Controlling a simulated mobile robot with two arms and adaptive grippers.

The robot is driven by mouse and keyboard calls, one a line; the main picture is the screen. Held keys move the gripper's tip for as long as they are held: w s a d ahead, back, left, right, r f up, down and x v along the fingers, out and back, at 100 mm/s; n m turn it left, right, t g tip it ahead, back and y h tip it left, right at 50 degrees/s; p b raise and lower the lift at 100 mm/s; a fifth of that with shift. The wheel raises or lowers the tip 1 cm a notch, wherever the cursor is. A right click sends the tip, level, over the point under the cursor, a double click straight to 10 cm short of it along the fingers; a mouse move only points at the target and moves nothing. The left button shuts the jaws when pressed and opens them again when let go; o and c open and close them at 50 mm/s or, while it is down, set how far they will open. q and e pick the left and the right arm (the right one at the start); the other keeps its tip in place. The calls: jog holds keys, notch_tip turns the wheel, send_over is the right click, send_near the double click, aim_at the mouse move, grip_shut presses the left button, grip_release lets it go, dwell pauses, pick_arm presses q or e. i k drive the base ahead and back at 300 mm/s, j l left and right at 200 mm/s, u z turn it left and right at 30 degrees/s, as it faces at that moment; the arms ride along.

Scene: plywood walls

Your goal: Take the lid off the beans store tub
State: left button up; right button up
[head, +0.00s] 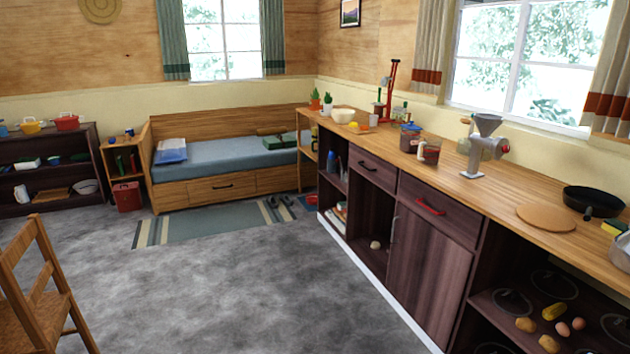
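Two tubs stand close together on the wooden counter. The farther tub (409,139) has a blue lid and dark contents. The nearer tub (431,154) is see-through with dark reddish contents. I cannot tell from here which one is the beans store tub, as any labels are too small to read. Neither of my grippers is in view.
A grey grinder (484,146) stands on the counter (520,190), right of the tubs. A round board (546,217) and black pan (592,201) lie farther right. A wooden chair (40,290) stands at left. The grey floor (240,290) is open before the counter.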

aim_at(411, 127)
jog(key=i+l+u, duration=0.15)
jog(key=i, duration=1.9)
jog(key=i+z, duration=0.75)
jog(key=i+j+z, duration=0.75)
jog(key=i+l, duration=0.1)
